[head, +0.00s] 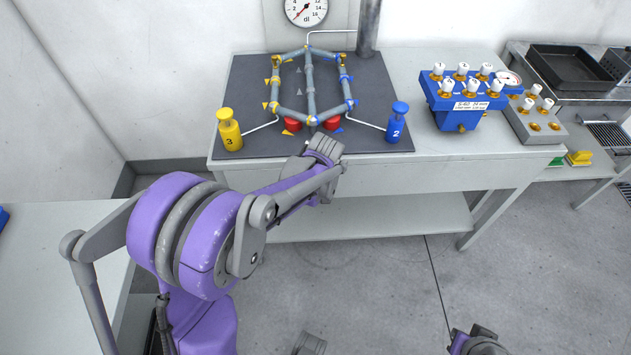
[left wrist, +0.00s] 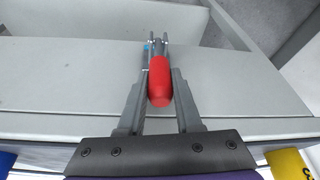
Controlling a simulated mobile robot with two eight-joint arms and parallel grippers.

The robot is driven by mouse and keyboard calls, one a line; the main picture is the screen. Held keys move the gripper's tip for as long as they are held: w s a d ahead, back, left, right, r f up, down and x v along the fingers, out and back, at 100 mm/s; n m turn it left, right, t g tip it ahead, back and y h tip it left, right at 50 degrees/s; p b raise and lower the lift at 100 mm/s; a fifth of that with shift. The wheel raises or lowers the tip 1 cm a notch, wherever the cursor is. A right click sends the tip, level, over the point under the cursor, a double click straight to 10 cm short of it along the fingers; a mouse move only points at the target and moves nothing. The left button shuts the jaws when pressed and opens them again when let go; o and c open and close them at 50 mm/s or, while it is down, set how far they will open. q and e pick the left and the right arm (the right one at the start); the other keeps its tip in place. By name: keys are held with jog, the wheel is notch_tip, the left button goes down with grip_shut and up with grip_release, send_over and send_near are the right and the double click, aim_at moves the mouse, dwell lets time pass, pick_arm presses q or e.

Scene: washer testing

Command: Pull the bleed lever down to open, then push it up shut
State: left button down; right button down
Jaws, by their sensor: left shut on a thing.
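The bleed lever is a red rounded handle (left wrist: 160,84) in the left wrist view, with a grey metal fitting at its far end. My left gripper (left wrist: 159,88) has one finger along each side of the handle and is shut on it. In the head view my left gripper (head: 325,148) is at the front edge of the bench, below the pipe hexagon (head: 310,88). The lever is hidden behind the gripper there. A grey part of mine (head: 308,343) shows at the bottom edge, too cut off to tell its jaw state.
A yellow cylinder marked 3 (head: 230,135) and a blue cylinder marked 2 (head: 396,125) flank the pipes on the dark mat (head: 370,80). Two red round parts sit under the pipes. A blue valve block (head: 452,108) stands right. The floor in front is clear.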

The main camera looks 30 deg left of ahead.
pick_arm(q)
jog(key=c, duration=0.6)
grip_release()
jog(key=shift+w, duration=0.1)
jog(key=p+v, duration=0.1)
jog(key=v, duration=0.9)
jog(key=shift+r, duration=0.4)
jog(key=shift+s+d, duration=0.15)
jog(key=shift+s, duration=0.05)
jog(key=s+d+r+m+t+h+p, duration=0.1)
jog(key=s+d+r+m+p, duration=0.1)
jog(key=s, duration=0.4)
jog(key=s+d+r+m+p, duration=0.1)
jog(key=s+d+m+p, duration=0.1)
jog(key=s, duration=0.5)
jog(key=s+d+r+m+t+h+p, duration=0.1)
jog(key=s+d+r+m+p, duration=0.1)
jog(key=s+m, duration=0.2)
jog(key=shift+s+d+r+t+h+p, duration=0.25)
jog(key=shift+s+r+t+h+p, duration=0.1)
jog(key=shift+s, duration=0.85)
